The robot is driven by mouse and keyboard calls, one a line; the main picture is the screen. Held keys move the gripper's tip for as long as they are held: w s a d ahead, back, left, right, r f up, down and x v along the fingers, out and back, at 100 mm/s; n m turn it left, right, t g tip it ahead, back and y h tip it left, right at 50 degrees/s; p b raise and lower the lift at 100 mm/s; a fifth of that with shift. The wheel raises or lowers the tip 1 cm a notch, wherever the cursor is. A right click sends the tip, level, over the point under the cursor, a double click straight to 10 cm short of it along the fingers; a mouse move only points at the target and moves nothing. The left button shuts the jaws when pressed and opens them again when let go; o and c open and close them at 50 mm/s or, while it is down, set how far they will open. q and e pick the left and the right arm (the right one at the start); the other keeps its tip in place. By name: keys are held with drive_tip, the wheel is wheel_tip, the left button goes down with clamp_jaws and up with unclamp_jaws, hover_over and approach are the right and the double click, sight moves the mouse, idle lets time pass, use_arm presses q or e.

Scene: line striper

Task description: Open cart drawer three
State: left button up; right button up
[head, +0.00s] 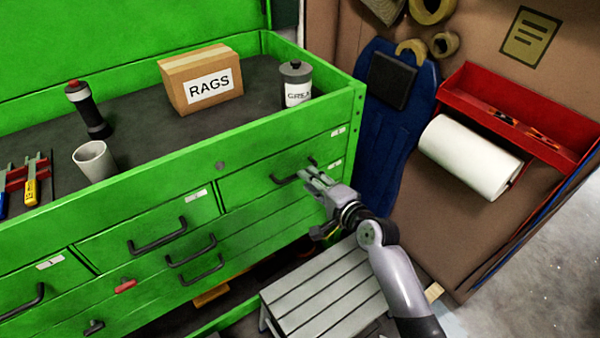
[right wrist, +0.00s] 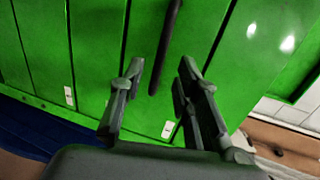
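The green cart (head: 120,195) has several drawers with dark bar handles, and the drawers on its front look shut. Their labels are too small to read, so I cannot tell which is drawer three. My right gripper (head: 316,180) is at the upper right drawer, close to its handle (head: 286,179). In the right wrist view the gripper (right wrist: 161,75) is open, its fingers apart and empty. A dark bar handle (right wrist: 164,50) lies just beyond and between the fingertips; I see no grip on it. My left gripper is not in view.
On the cart top stand a RAGS box (head: 200,82), a grease can (head: 296,86), a flashlight (head: 88,110) and a cup (head: 94,160). A grey step stool (head: 325,290) stands below my right arm. A paper roll (head: 470,157) hangs at right.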

drive_tip(key=shift+x, duration=2.65)
clamp_jaws()
